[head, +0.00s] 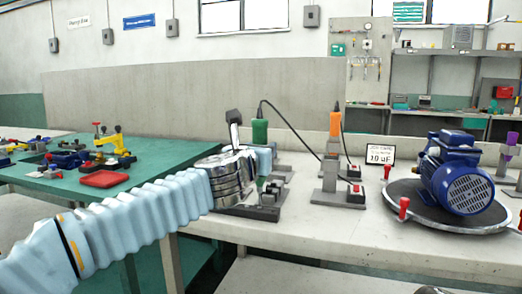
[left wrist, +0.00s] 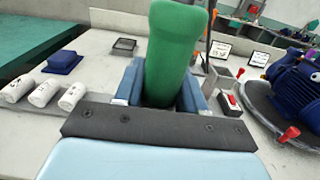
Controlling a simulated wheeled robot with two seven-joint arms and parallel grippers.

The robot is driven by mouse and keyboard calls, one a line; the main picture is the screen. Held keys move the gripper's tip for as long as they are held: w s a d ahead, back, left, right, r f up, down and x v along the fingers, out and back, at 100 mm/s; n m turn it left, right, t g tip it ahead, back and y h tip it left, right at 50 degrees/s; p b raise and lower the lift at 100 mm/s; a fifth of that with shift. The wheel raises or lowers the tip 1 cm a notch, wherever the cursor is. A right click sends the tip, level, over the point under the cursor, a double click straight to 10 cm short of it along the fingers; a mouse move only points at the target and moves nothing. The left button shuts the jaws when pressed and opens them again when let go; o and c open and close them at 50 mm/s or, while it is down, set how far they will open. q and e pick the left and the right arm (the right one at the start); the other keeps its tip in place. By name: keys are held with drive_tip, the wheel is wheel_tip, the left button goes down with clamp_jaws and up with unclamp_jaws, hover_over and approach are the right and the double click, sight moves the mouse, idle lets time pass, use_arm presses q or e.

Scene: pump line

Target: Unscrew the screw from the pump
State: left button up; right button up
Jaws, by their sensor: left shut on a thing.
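The blue pump (head: 456,178) sits on a round metal plate (head: 428,208) at the right of the grey bench. It shows partly at the right edge of the left wrist view (left wrist: 296,88). A screw on it is too small to tell. My left gripper (head: 264,158) is at a green-handled power tool (head: 260,132) in the middle of the bench. In the left wrist view the gripper's blue fingers (left wrist: 165,88) are shut around the green handle (left wrist: 172,45). The tool is upright over its dark stand (head: 262,211). My right gripper is not in view.
An orange-handled tool (head: 335,124) stands in its grey stand right of the green one. A sign (head: 380,154) stands behind. Red knobs (head: 404,207) rise around the plate. A green table (head: 160,152) with coloured parts is at left. The front of the bench is clear.

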sight(257, 119)
use_arm(q)
drive_tip(key=shift+s, duration=0.25)
drive_tip(key=shift+s+a+r+b, duration=0.1)
drive_tip(key=shift+s+a+b, duration=0.2)
drive_tip(key=shift+s, duration=0.5)
drive_tip(key=shift+r, duration=0.1)
idle(0.5)
drive_tip(key=shift+r+p, duration=1.4)
drive_tip(key=shift+p, duration=0.05)
wheel_tip(257, 119, up, 4)
drive_tip(key=p, duration=0.4)
drive_tip(key=shift+a, duration=0.1)
